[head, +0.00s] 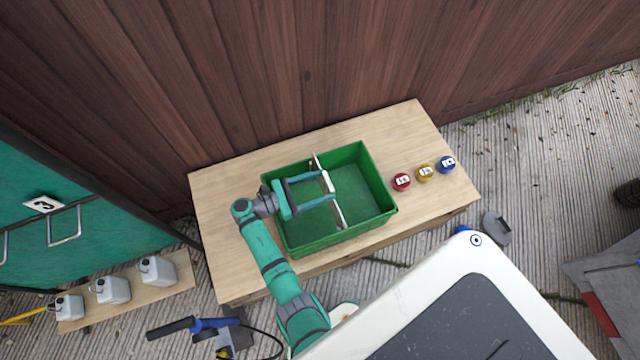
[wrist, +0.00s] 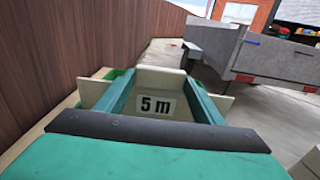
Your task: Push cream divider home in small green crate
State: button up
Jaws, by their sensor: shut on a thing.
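The small green crate (head: 372,183) stands on a wooden bench. The cream divider (head: 341,219) crosses the crate from far wall to near wall, and its far end shows above the rim. My gripper (head: 329,186) reaches in from the left, its two teal fingers shut on the divider's middle. In the wrist view the divider (wrist: 92,92) sticks out on both sides of my gripper (wrist: 160,80), with a "5 m" label (wrist: 157,105) between the fingers. The divider's lower edge is hidden, so I cannot tell how deep it sits.
The bench (head: 225,190) has bare wood around the crate. A brown plank wall (head: 300,70) rises behind. White jugs (head: 157,270) stand on a low board at left.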

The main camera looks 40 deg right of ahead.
jog(key=shift+f, duration=2.35)
jog(key=o, duration=1.2)
jog(key=shift+o, duration=0.2)
jog(key=s+a+r, duration=0.3)
jog(key=s+r, duration=0.3)
jog(key=s+a+r, duration=0.3)
jog(key=s+r, duration=0.3)
jog(key=r, duration=0.1)
jog(key=shift+a, duration=0.35)
jog(key=shift+s+d, duration=0.1)
jog(key=shift+s, duration=0.05)
